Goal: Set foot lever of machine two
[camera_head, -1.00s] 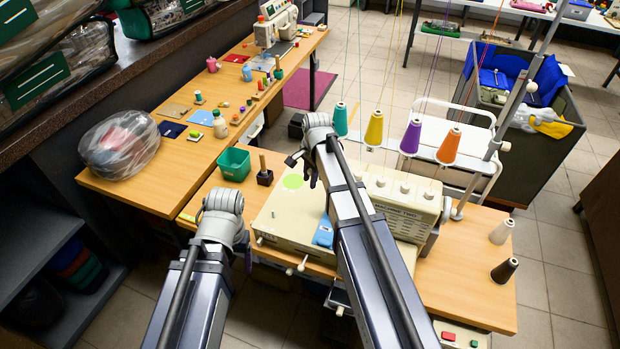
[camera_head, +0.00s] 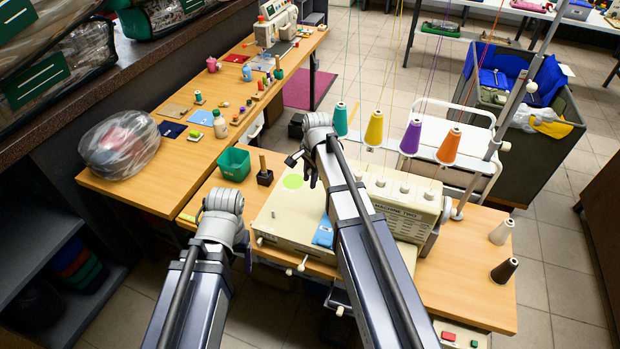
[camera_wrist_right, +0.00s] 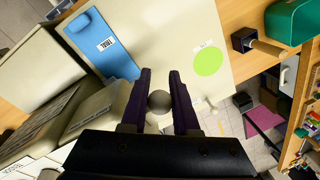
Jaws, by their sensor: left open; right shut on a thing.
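Machine two (camera_head: 398,206) is a cream sewing machine on the wooden table, with a wide bed (camera_head: 280,222) towards the left. Small light levers (camera_head: 300,265) stick out at the bed's front edge. My right gripper (camera_head: 308,172) reaches over the bed in the head view. In the right wrist view its dark fingers (camera_wrist_right: 158,78) are shut on a grey round knob (camera_wrist_right: 159,101). That knob is hidden in the head view, and I cannot tell which lever it belongs to. My left gripper (camera_head: 248,262) is open near the bed's front left corner, mostly hidden behind its wrist.
A blue tag (camera_head: 323,232) and a green disc (camera_head: 293,181) lie on the bed. A green bin (camera_head: 234,164) and a dark block with a wooden peg (camera_head: 265,175) stand behind it. A bagged bundle (camera_head: 119,145) lies left.

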